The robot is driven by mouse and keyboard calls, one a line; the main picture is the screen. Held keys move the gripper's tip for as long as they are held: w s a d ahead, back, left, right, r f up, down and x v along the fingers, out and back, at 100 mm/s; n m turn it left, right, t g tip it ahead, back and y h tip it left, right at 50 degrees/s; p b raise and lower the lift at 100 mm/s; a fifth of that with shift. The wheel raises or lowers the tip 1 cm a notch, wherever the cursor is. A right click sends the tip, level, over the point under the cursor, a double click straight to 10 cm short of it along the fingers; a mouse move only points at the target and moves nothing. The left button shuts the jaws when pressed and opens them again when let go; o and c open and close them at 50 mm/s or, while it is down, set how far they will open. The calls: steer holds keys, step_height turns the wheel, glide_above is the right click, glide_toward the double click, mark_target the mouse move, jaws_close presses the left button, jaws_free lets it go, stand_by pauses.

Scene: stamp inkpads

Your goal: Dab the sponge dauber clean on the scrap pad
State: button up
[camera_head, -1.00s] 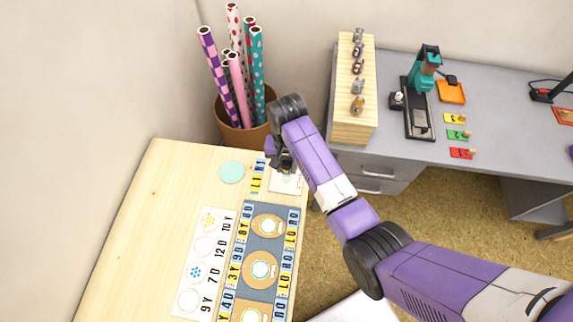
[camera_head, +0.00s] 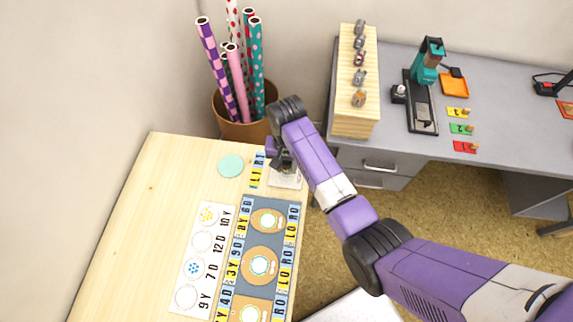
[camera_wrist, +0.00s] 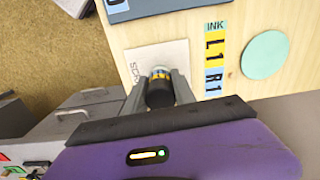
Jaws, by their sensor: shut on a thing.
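In the wrist view my gripper (camera_wrist: 160,88) is shut on the sponge dauber (camera_wrist: 160,92), a short dark cylinder with a pale and yellow band at its far end. The white scrap pad (camera_wrist: 143,57), with lettering partly hidden, lies on the wooden table behind the dauber. The dauber's tip overlaps the pad in this view; I cannot tell whether it touches. In the head view my gripper (camera_head: 284,160) is over the table's far right corner, and the scrap pad (camera_head: 287,181) shows just below it. The dauber is hidden there by my gripper.
A mint-green disc (camera_head: 231,166) and an ink label strip (camera_head: 257,170) lie left of the pad. A card with circles (camera_head: 203,262) and a blue-grey mat (camera_head: 253,228) lie nearer. A pot of rolled paper (camera_head: 229,122) and a grey desk (camera_head: 455,138) stand beyond the table.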

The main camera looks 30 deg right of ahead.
steer(key=shift+f, duration=0.7)
stand_by(1.8)
steer(key=shift+r+p, duration=0.6)
steer(key=shift+r, duration=0.15)
stand_by(0.3)
steer(key=shift+r+p, duration=0.8)
steer(key=shift+r, duration=1.35)
